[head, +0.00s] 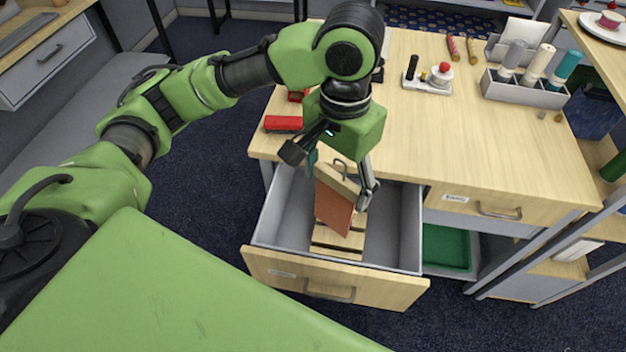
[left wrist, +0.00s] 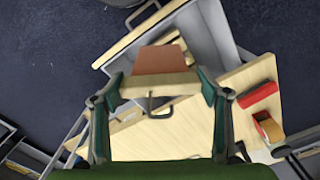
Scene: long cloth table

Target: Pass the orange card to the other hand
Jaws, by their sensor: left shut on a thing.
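The orange card (head: 333,208) appears as an orange-brown panel with a pale wooden edge and a dark metal hook at its top. My left gripper (head: 340,178) is shut on its wooden edge, one finger at each end. The card hangs tilted over the open drawer (head: 400,245), above a slatted wooden piece (head: 335,252); whether they touch I cannot tell. In the left wrist view the card (left wrist: 165,60) sits between the fingertips, its orange face pointing away. My right gripper is in neither view.
A red item (head: 283,124) lies near the desk's left edge. Farther back are a small white tray (head: 430,86) with little objects and a grey holder (head: 525,92) with several rolls. The desk top's middle right is clear. A shelf unit (head: 560,262) stands at right.

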